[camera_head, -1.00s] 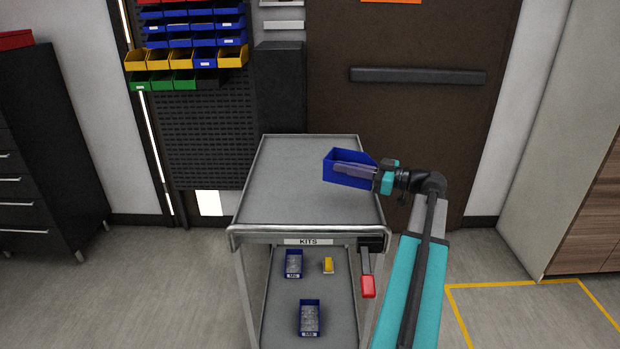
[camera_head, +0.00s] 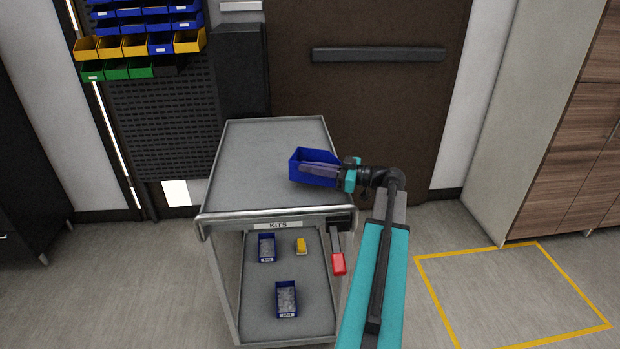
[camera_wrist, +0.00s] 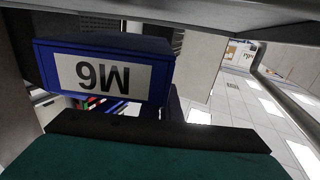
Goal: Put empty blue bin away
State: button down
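A blue bin (camera_head: 313,166) is held by my gripper (camera_head: 325,172) above the right side of the cart's grey top in the head view. The gripper's fingers are closed on the bin's near side. The inside of the bin that shows looks empty. In the wrist view the bin (camera_wrist: 103,75) fills the upper left, and its white label reads "M6" upside down. Its bottom and far side are hidden there. Whether the bin touches the cart top cannot be told. A wall rack of blue, yellow and green bins (camera_head: 134,45) hangs at the upper left.
The grey cart (camera_head: 250,170) marked "KITS" has a bare top. Its lower shelf holds two blue bins with contents (camera_head: 287,299) and a small yellow item (camera_head: 300,246). A yellow floor outline (camera_head: 430,290) is empty.

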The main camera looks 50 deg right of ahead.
aim_at(313, 183)
jog(key=shift+f, duration=1.9)
jog(key=shift+f, duration=0.15)
jog(key=c, duration=2)
grip_release()
jog(key=shift+r+p, duration=0.25)
jog(key=shift+p, duration=0.05)
jog(key=shift+s+d+f, duration=0.15)
jog(key=shift+s+d, duration=0.05)
jog(key=shift+s, duration=0.1)
jog(key=b+v, duration=0.2)
jog(key=v, duration=0.8)
jog(key=shift+s+d, duration=0.1)
jog(key=shift+s, duration=0.1)
jog(key=shift+s+d, duration=0.15)
jog(key=shift+s, duration=0.25)
